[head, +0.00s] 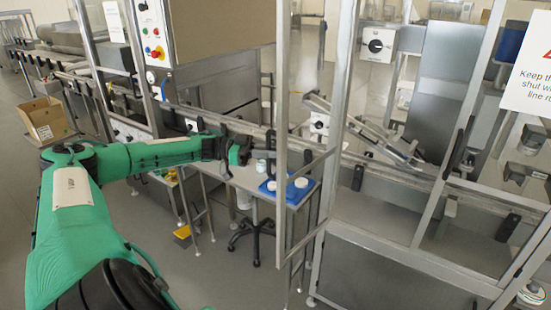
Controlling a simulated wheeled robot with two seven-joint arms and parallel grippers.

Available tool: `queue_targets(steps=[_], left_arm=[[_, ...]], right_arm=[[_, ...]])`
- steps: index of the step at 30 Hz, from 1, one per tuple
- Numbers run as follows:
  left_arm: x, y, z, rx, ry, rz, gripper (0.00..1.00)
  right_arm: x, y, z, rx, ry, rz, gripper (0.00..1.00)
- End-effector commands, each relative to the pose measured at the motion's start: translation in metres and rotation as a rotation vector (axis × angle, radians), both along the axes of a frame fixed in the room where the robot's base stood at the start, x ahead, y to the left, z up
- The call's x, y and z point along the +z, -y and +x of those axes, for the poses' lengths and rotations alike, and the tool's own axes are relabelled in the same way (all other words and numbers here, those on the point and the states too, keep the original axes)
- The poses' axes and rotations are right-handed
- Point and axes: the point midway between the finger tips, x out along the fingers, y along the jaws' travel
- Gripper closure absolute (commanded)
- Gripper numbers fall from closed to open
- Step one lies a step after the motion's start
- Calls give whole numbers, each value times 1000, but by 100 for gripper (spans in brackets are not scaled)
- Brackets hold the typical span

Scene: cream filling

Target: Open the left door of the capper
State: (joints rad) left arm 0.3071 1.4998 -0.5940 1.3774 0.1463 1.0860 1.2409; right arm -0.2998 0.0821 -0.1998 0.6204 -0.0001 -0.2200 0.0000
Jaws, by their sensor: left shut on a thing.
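The capper's left door (282,90) is a tall metal-framed panel. It stands swung out from the machine at an angle, with its free upright edge toward me and its lower rail running back to the frame post. My left gripper (243,150), at the end of the green arm, reaches this free edge from the left at mid height. It is shut on what looks like the door's handle, though the fingers and handle are small and partly hidden. My right gripper is not in view.
A blue tray (286,193) with white round pieces sits on a small table behind the door. A stool base (254,233) stands below it. A conveyor runs behind the door. An open cardboard box (45,120) stands at the far left. Floor at lower centre is clear.

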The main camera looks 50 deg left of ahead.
Motion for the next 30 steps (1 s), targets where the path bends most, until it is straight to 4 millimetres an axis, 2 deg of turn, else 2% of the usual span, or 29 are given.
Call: queue_targets(steps=[5,16,17,19,30], left_arm=[[1,-6,1,3,2,-1,100],[2,-7,1,3,3,0,100],[2,-7,1,3,3,0,82],[2,-7,1,3,3,0,68],[-1,-10,-2,2,1,1,68]], right_arm=[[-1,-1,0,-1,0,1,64],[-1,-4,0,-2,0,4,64],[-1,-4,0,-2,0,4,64],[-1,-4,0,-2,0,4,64],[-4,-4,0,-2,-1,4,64]])
